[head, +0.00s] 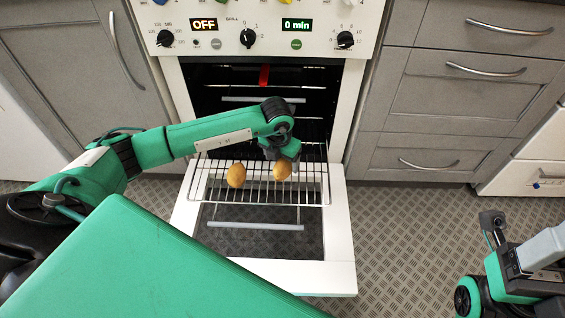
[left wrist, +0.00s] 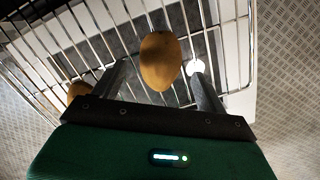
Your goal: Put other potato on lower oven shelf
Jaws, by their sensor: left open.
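Two brown potatoes rest on a pulled-out wire oven shelf (head: 310,197) above the lowered oven door. One potato (head: 236,175) lies toward the left of the shelf. The other potato (head: 282,169) lies to its right, just below my left gripper (head: 284,158). In the left wrist view my left gripper (left wrist: 160,80) is open, with the right-hand potato (left wrist: 160,61) between and slightly ahead of its fingers. The left-hand potato (left wrist: 77,90) shows partly at the left, behind the gripper body. My right gripper (head: 490,225) is at the lower right, far from the shelf; its jaws are unclear.
The oven door (head: 330,272) is folded down over the patterned floor (head: 400,235). The dark oven cavity (head: 225,90) has a red item (head: 264,76) inside. Grey drawers (head: 455,95) stand to the right. The panel reads OFF and 0 min.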

